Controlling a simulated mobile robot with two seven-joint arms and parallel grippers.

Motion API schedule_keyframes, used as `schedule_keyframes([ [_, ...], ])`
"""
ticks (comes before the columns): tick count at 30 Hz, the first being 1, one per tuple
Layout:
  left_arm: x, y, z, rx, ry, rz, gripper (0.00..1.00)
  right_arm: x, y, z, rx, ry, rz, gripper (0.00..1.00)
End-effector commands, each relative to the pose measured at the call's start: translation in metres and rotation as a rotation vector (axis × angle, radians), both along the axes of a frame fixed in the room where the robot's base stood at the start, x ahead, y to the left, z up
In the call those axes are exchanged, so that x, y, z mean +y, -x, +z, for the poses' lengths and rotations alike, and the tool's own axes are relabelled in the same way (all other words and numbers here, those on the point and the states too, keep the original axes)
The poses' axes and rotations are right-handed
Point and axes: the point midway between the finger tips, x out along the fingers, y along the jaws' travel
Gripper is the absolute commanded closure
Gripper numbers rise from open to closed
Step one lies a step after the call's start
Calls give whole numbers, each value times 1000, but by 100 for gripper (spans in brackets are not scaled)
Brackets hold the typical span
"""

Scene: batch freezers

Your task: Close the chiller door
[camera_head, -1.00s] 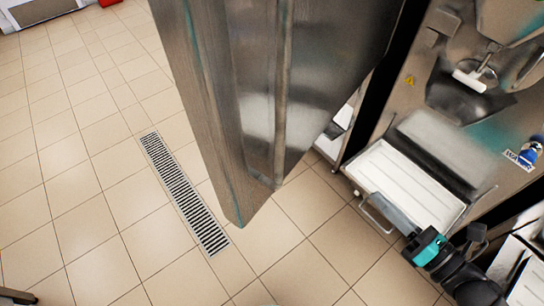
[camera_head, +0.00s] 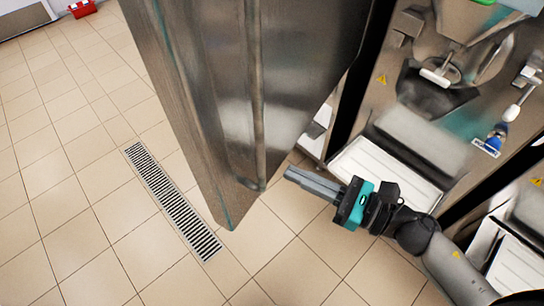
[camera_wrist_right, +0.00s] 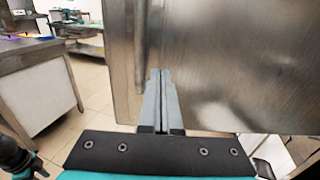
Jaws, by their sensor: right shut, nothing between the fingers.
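The chiller door (camera_head: 215,90) is a tall stainless steel panel, standing open at the upper middle of the head view. Its lower corner hangs over the tiled floor. My right gripper (camera_head: 288,173) is shut and empty, its fingers pointing left just right of the door's lower part. In the right wrist view the shut fingers (camera_wrist_right: 160,75) point at the door's steel face (camera_wrist_right: 220,60), with a vertical ridge just to their left. I cannot tell whether the fingertips touch the door.
A batch freezer with a white tray (camera_head: 385,172) stands right of the door, behind my right arm. A floor drain (camera_head: 172,200) runs along the open tiles at left. A steel table (camera_wrist_right: 40,80) is at left in the wrist view. A red box (camera_head: 82,8) lies far off.

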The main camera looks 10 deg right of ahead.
Motion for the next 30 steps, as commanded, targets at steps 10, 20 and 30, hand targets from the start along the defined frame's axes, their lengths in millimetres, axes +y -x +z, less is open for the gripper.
schedule_keyframes([
  [10, 0, 0, 17, -1, 0, -1, 61, 37, -29, 2, 0, -3, -2, 100],
  [20, 0, 0, 19, -1, 0, -2, 61, 47, -35, 0, 1, -2, 0, 100],
  [30, 0, 0, 20, 0, 1, -3, 61, 49, -37, 0, 2, -3, -4, 100],
])
